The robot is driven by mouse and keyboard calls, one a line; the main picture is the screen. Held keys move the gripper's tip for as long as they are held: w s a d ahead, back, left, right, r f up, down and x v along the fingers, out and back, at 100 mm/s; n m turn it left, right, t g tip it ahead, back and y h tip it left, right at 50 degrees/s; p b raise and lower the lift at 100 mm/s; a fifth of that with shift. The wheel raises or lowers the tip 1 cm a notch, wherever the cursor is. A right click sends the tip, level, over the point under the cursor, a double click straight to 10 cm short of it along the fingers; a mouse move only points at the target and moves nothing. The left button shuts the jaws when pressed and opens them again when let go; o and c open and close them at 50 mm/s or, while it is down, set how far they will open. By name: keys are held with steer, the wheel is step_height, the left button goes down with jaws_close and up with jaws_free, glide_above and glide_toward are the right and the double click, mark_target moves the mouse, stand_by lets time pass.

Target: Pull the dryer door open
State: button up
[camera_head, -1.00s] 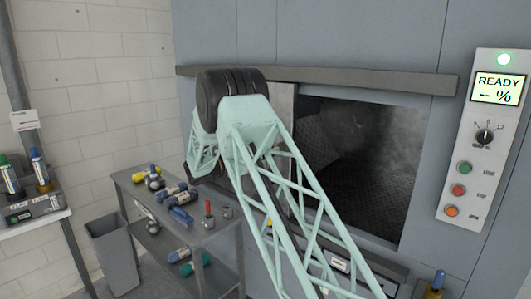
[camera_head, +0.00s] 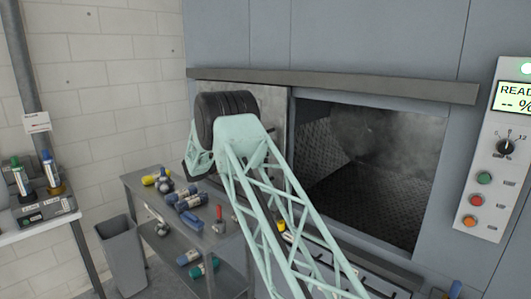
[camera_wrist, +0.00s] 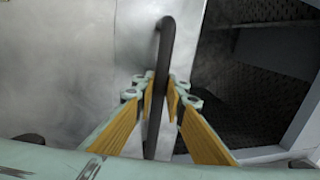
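The dryer door (camera_head: 268,103) is a grey metal sliding panel under the top rail, left of the opening. Much of the dark opening (camera_head: 375,185) is uncovered. In the wrist view, the door (camera_wrist: 75,60) fills the left side, and its dark upright bar handle (camera_wrist: 166,45) stands out from the panel. My gripper (camera_wrist: 160,85) has its yellow-padded fingers closed in on both sides of the handle, near its lower part. In the head view my arm hides the gripper and the handle.
A grey cart (camera_head: 163,240) with bottles and tools stands below and left of the door, close to my arm. A bin (camera_head: 122,262) is beside it. A table (camera_head: 45,223) with bottles is at far left. The control panel (camera_head: 492,150) is at right.

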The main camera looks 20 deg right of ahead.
steer(key=o, duration=0.3)
steer(key=shift+o, duration=0.2)
steer(key=shift+a, duration=0.2)
steer(key=v, duration=1.1)
steer(key=shift+s+a, duration=0.2)
steer(key=shift+a, duration=0.05)
